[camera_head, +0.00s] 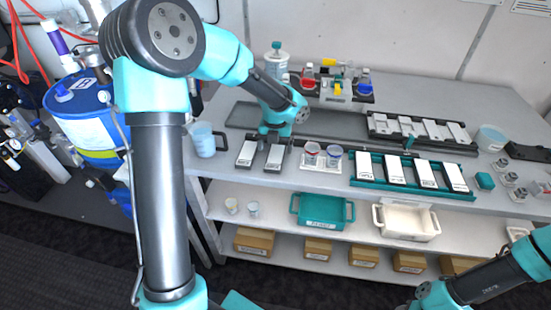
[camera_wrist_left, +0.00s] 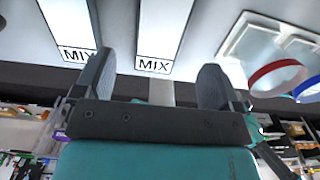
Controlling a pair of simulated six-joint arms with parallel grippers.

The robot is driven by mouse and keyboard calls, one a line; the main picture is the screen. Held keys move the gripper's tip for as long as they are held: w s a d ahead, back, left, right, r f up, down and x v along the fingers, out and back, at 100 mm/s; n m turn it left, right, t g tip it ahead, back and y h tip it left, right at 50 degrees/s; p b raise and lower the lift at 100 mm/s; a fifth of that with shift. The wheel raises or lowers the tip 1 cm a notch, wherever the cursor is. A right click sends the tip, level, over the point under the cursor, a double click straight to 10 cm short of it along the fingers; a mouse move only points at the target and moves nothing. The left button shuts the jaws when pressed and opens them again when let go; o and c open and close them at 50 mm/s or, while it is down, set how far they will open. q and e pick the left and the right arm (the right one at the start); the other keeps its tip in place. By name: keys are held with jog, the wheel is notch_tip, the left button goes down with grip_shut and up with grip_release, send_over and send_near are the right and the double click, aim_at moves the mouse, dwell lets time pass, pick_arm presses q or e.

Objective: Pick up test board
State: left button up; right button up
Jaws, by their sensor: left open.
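Several white test boards (camera_head: 426,174) lie side by side in a teal rack (camera_head: 371,183) at the front right of the bench. More pale boards (camera_head: 409,126) lie in a dark rack (camera_head: 378,134) behind them. My left gripper (camera_head: 275,138) is open and empty, pointing down just behind two white plates, a left one (camera_head: 247,153) and a right one (camera_head: 274,157). In the left wrist view both plates (camera_wrist_left: 70,25) (camera_wrist_left: 160,30) carry the word MIX. The fingers (camera_wrist_left: 155,85) are apart, with nothing between them. My right gripper is out of view; only my right arm shows at lower right.
Two cups (camera_head: 312,150) (camera_head: 334,153) stand on a white holder right of the left gripper. A clear jug (camera_head: 203,140) stands at the left end of the bench. Bottles (camera_head: 364,83) stand at the back. A teal bin (camera_head: 322,209) and a white bin (camera_head: 406,220) sit on the shelf below.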

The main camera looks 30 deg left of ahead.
aim_at(275, 158)
pick_arm(q)
jog(key=shift+w+a+f, duration=0.1)
jog(key=shift+f, duration=2.45)
jog(key=shift+c, duration=0.3)
jog(key=c, duration=1)
jog(key=shift+o, duration=0.2)
jog(key=shift+r, duration=0.1)
jog(key=shift+r, duration=1.25)
jog(key=s+d+r, duration=0.2)
jog(key=s+d, duration=0.6)
jog(key=s, duration=0.5)
jog(key=shift+s+d+r, duration=0.15)
jog(key=shift+s+d, duration=0.05)
jog(key=shift+s, duration=0.1)
